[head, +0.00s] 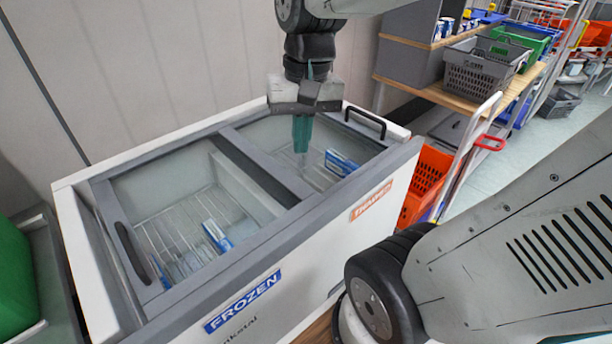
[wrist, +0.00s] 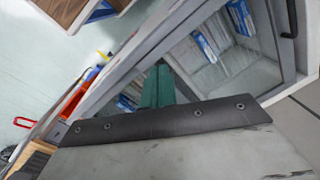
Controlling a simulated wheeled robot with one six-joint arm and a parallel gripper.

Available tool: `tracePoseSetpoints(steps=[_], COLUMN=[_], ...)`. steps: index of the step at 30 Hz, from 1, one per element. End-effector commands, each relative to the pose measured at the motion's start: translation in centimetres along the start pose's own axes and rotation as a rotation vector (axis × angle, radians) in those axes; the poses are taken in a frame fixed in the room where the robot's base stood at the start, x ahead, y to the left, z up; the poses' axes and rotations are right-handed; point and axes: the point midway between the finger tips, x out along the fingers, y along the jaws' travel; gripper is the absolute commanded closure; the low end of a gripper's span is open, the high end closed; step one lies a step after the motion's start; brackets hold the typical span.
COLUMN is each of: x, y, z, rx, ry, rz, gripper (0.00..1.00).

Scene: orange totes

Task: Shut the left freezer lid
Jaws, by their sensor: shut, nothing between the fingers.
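A white chest freezer (head: 270,306) with a blue FROZEN label has two glass lids in dark grey frames. The left lid (head: 160,185) lies over the left compartment, its dark handle (head: 132,254) near the left end. A narrow strip shows between its frame and the left rim; I cannot tell if it is a gap. The right lid's black handle (head: 365,121) is at the right end. My gripper (head: 301,150) is shut and empty, pointing down over the right half, right of the middle bars. Its teal fingers (wrist: 158,74) also show in the wrist view; contact cannot be told.
Blue boxes (head: 217,236) lie inside the freezer. A pale wall (head: 140,80) stands close behind it. An orange crate (head: 427,182) and a cart with a red handle (head: 490,142) stand at its right. A green bin (head: 15,280) is at the left.

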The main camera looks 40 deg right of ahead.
Motion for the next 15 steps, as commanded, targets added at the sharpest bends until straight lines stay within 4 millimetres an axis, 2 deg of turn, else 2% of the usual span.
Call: tracePoseSetpoints(steps=[1, 3, 5, 9, 12, 15], x=[0.7, 1.6, 2.6, 5.6, 8.0, 10.1], y=[0.7, 1.8, 3.0, 6.7, 9.6, 12.1], z=[-2.2, -5.1, -7.4, -12.6, -15.4, -17.2], rx=[0.101, 0.239, 0.359, 0.633, 0.804, 0.936], ry=[-0.034, -0.067, -0.098, -0.165, -0.205, -0.239], rz=[-0.011, -0.031, -0.047, -0.084, -0.108, -0.126], gripper=[1.00, 1.00, 1.00, 1.00, 1.00, 1.00])
